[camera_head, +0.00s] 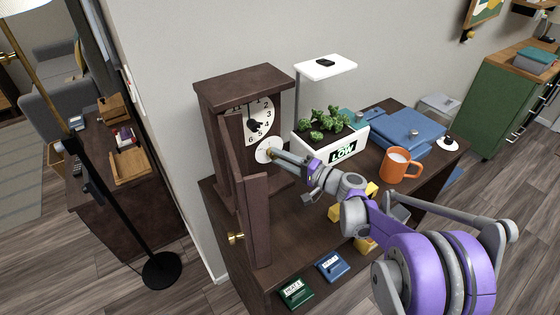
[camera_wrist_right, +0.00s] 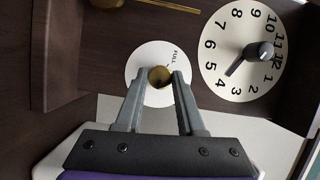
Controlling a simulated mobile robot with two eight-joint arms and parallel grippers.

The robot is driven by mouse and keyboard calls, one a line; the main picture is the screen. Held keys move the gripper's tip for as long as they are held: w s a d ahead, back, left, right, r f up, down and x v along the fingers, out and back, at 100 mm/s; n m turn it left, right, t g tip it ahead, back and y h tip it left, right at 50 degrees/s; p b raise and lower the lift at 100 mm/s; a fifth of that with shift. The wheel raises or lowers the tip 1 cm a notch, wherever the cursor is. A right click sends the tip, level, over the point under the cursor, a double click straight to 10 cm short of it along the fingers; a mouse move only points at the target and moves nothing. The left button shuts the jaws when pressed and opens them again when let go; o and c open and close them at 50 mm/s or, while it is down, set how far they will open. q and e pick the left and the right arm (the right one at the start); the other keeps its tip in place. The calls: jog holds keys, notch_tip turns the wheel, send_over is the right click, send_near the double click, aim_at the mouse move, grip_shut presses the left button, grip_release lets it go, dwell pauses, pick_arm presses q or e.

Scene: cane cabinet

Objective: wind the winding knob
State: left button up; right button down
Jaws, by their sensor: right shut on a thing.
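The winding knob (camera_wrist_right: 160,76) is a small round brass knob at the centre of a white disc (camera_wrist_right: 136,66) marked "FULL". In the head view the white disc (camera_head: 262,151) sits low in the dark wooden clock (camera_head: 243,86), below the numbered clock face (camera_head: 265,107). My right gripper (camera_wrist_right: 160,82) is shut on the knob, one grey fingertip on each side of it. In the head view my right gripper (camera_head: 273,154) reaches into the clock from the right. My left gripper is not in view.
The clock's door (camera_head: 256,215) stands open in front, with a brass handle (camera_head: 236,237). A white planter (camera_head: 340,147), an orange mug (camera_head: 399,166) and a blue case (camera_head: 410,132) stand to the right. Green (camera_head: 296,292) and blue (camera_head: 332,266) boxes lie near the front edge.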

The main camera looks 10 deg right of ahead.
jog(key=shift+f+m+t+b, duration=0.1)
jog(key=shift+m+t+b, duration=0.4)
jog(key=shift+m, duration=0.6)
jog(key=c, duration=0.5)
grip_release()
jog(key=v, duration=1)
jog(key=shift+s+d+b, duration=0.25)
jog(key=shift+d+b, duration=0.05)
jog(key=shift+d, duration=0.05)
